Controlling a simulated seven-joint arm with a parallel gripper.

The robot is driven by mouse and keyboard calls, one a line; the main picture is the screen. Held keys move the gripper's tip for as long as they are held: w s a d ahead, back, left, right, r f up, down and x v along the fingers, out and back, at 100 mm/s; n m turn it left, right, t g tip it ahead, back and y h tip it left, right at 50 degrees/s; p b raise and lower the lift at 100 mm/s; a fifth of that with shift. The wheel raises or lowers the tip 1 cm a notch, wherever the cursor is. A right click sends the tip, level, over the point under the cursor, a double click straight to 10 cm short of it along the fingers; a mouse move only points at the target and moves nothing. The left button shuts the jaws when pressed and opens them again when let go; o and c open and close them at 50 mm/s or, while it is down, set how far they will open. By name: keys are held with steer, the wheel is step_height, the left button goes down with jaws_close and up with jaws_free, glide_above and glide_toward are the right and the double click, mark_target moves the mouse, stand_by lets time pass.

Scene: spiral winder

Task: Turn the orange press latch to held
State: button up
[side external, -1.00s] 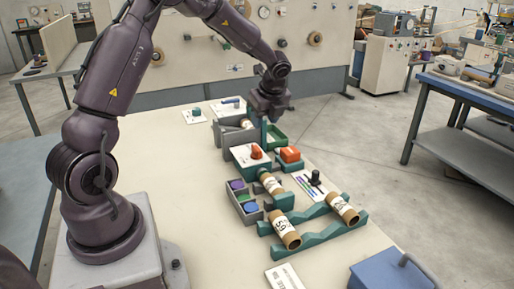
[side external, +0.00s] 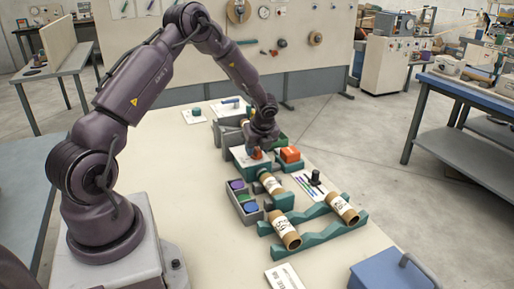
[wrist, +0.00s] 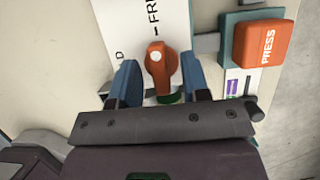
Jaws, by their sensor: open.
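The orange press latch (wrist: 160,67) is a knob on a white plate (wrist: 180,18) with printed lettering, partly readable as "FR" and "D". A pale dot marks the knob's far end. In the side external view the latch (side external: 256,154) is partly hidden by my gripper. My gripper (wrist: 160,80) is open, with one blue finger on each side of the knob and gaps visible between. In the side external view my gripper (side external: 258,152) points down over the latch. I cannot tell whether either finger touches it.
An orange block marked PRESS (wrist: 262,43) stands close to the right on a teal base.

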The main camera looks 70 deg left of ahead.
steer(key=shift+a+f, duration=0.1)
steer(key=shift+c, duration=0.4)
jaws_close()
steer(key=n+g, duration=0.1)
steer(key=n, duration=0.3)
steer(key=shift+w+f+n+g, duration=0.1)
steer(key=shift+n+g, duration=0.3)
steer(key=n+g+h, duration=0.1)
steer(key=n, duration=0.3)
steer(key=shift+n, duration=0.3)
steer(key=n+h, duration=0.1)
steer(key=n, duration=0.1)
steer(key=n+g, duration=0.1)
steer(key=n, duration=0.1)
steer(key=shift+w+a+n+h, duration=0.1)
steer(key=shift+n+h, duration=0.2)
steer(key=shift+h, duration=0.1)
steer(key=shift+a+n+g+h, duration=0.15)
steer(key=shift+n+h, duration=0.25)
steer(key=shift+n, duration=0.55)
steer(key=shift+d+n+g+h, duration=0.15)
steer(key=shift+n+h, duration=0.25)
steer(key=shift+n, duration=0.55)
steer(key=shift+f, duration=0.1)
